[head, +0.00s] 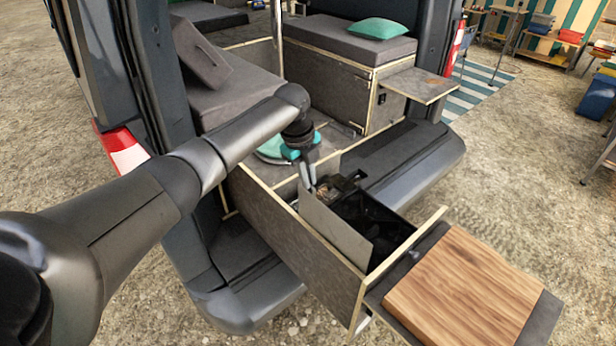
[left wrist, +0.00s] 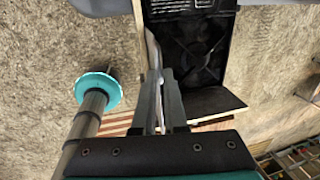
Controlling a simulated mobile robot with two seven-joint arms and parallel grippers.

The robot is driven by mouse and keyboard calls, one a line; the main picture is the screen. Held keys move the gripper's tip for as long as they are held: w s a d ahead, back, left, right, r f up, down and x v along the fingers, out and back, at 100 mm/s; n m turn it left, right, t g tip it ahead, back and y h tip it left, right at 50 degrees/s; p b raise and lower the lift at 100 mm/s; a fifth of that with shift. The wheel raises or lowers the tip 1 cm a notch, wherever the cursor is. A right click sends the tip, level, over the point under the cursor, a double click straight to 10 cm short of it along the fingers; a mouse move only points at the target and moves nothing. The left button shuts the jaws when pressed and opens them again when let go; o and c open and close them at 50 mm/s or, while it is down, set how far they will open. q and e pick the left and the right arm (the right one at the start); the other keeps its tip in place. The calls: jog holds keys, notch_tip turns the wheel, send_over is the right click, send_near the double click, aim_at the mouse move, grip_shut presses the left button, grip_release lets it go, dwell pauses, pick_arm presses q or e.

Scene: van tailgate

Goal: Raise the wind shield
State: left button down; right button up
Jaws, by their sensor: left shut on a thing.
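The wind shield shows as a thin grey panel (head: 334,226) along the left side of the black stove (head: 372,222) in the pulled-out drawer. It stands up above the stove, close to the drawer's left wall. My left gripper (head: 307,178) points down and is shut on the panel's edge at its end nearer the van. In the left wrist view the panel (left wrist: 153,50) shows as a thin strip running to the closed fingers (left wrist: 160,112), with the stove (left wrist: 188,45) beside it. The fingers hide part of that edge. My right gripper is not in view.
The drawer's left wall (head: 275,225) has a pale edge beside the shield. A small fold-out shelf (head: 418,85) juts from the right bench. The van's bumper (head: 425,160) lies right of the drawer.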

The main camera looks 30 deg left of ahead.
pick_arm(q)
jog(key=c, duration=1.2)
grip_release()
jog(key=shift+a+r, duration=0.1)
jog(key=shift+r, duration=0.2)
jog(key=shift+c, duration=0.2)
jog(key=shift+o, duration=1.4)
jog(key=shift+f, duration=0.1)
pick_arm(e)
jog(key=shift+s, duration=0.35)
pick_arm(q)
notch_tip(320, 180, up, 15)
jog(key=s+a+b, duration=0.1)
jog(key=s, duration=0.1)
jog(key=shift+s, duration=0.35)
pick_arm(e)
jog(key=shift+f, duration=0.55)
